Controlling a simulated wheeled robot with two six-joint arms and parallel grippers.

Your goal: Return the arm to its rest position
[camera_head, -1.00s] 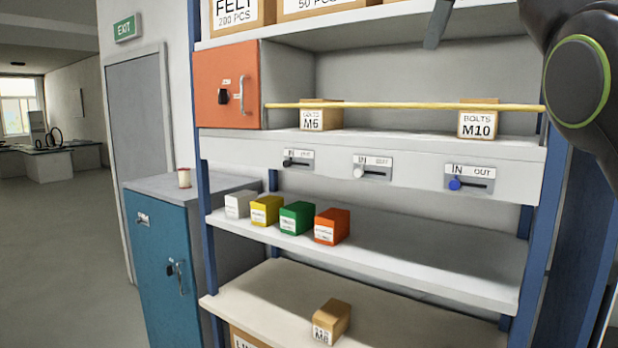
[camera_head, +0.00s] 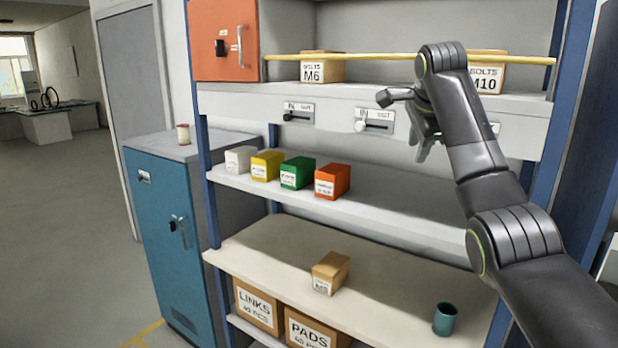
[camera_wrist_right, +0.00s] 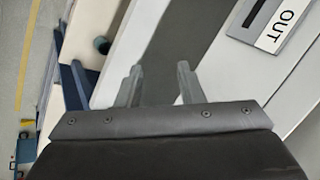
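My right arm comes in from the lower right of the head view, bent at the elbow, and covers part of the right side of the shelf unit. Its gripper (camera_head: 404,124) is in front of the panel with the IN/OUT sliders and partly hides the right-hand slider. In the right wrist view the two fingers of the right gripper (camera_wrist_right: 158,82) stand apart with nothing between them. An OUT label (camera_wrist_right: 282,27) shows at the upper right there. My left arm and gripper are not in view.
A yellow bar (camera_head: 400,57) runs across the upper shelf before the M6 box (camera_head: 321,68) and M10 box (camera_head: 487,75). Small coloured boxes stand on the middle shelf (camera_head: 400,213). An M8 box (camera_head: 331,272) and a teal cup (camera_head: 445,319) are on the lower shelf.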

